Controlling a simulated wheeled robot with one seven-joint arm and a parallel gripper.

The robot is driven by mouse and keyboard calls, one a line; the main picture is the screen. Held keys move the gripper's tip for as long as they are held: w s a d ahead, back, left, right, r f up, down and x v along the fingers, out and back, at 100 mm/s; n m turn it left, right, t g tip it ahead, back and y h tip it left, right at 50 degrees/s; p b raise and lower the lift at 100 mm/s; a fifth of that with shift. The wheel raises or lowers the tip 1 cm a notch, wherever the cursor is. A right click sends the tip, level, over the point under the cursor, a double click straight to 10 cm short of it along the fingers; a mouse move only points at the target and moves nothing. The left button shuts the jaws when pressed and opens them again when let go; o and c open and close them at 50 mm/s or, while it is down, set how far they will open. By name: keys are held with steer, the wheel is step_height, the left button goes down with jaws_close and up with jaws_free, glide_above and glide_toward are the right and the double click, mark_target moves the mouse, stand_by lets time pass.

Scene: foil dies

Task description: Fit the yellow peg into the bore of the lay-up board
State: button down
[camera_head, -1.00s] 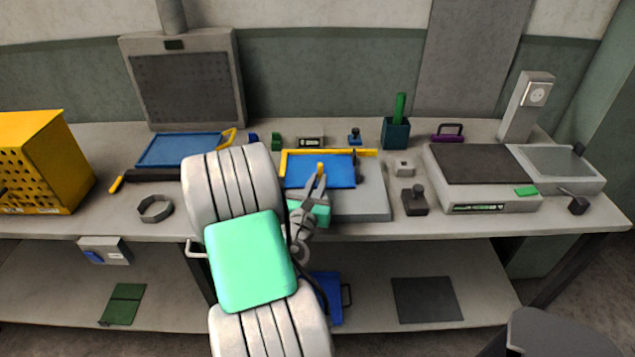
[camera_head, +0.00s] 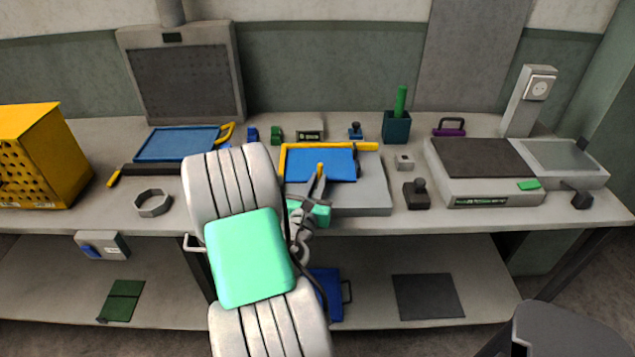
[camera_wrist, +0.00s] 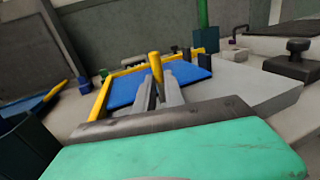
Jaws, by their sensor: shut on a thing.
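The yellow peg (camera_head: 320,168) stands upright between the fingertips of my gripper (camera_head: 318,180), which is shut on it. In the wrist view the peg (camera_wrist: 156,68) rises above the two grey fingers (camera_wrist: 160,90), tilted slightly in that picture. The lay-up board (camera_head: 365,198) is a grey slab on the bench, with a blue sheet (camera_head: 335,163) and a yellow edge strip (camera_head: 350,146) along its back and left. My gripper is over the front part of the board. The bore cannot be made out, and the peg's lower end is hidden by the fingers.
A dark block with a knob (camera_head: 416,194) and a small grey block (camera_head: 404,162) stand right of the board. A grey scale-like unit (camera_head: 490,190) is farther right. A metal ring (camera_head: 153,203) and a blue tray (camera_head: 180,144) lie to the left.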

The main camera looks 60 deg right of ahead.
steer(key=shift+f+b, duration=0.7)
steer(key=shift+f, duration=0.2)
steer(key=c, duration=1.3)
jaws_free()
steer(key=shift+c, duration=0.2)
steer(key=b+v, duration=0.2)
steer(key=v, duration=0.4)
steer(key=shift+a, duration=0.25)
steer(key=shift+s+a+b, duration=0.2)
steer(key=shift+a+b, duration=0.15)
steer(key=shift+a, duration=0.25)
